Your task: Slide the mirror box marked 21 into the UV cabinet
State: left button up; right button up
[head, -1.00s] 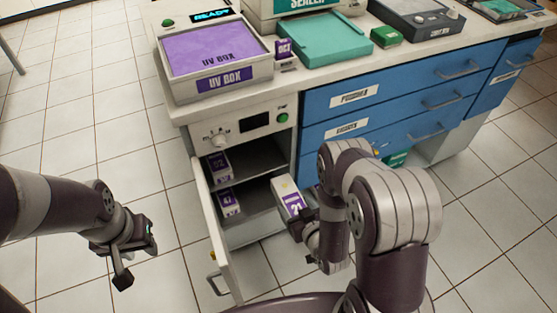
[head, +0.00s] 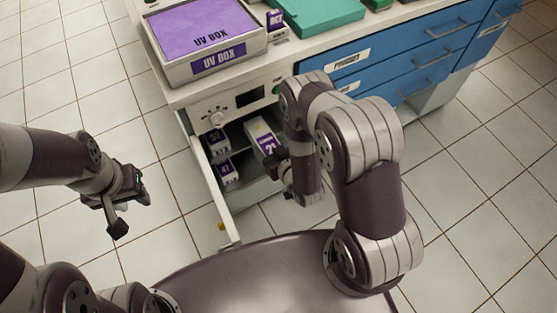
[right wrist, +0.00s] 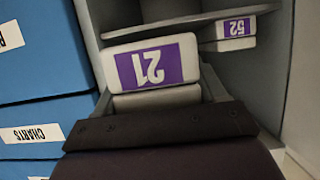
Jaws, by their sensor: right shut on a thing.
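The white mirror box with the purple label 21 (head: 262,136) is held by my right gripper (head: 279,160) at the open front of the UV cabinet (head: 196,117). Its far end reaches into the opening, right of the box marked 52 (head: 216,142). In the right wrist view, which is upside down, the 21 face (right wrist: 152,65) is toward the camera and the box is at the upper shelf's (right wrist: 190,20) level. Whether it touches the shelf is unclear. My left gripper (head: 120,203) is open and empty, left of the cabinet door.
The cabinet door (head: 209,185) stands open on the left. Another box, marked 47 (head: 227,171), sits on the lower level. Blue drawers (head: 372,72) flank the cabinet on the right. The purple-topped UV box (head: 203,32) is on the counter above.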

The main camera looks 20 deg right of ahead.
jog(key=w+a+b, duration=0.1)
jog(key=w+b, duration=0.1)
jog(key=w, duration=0.2)
jog(key=w+f+b, duration=0.1)
jog(key=w, duration=0.4)
jog(key=w+a+b, duration=0.1)
jog(key=w+b, duration=0.1)
jog(key=w, duration=0.2)
jog(key=shift+w+a+f+b, duration=0.2)
jog(key=shift+a+f+b, duration=0.05)
jog(key=shift+a+b, duration=0.05)
jog(key=shift+f, duration=0.3)
jog(key=o, duration=1.4)
jog(key=shift+s, duration=0.2)
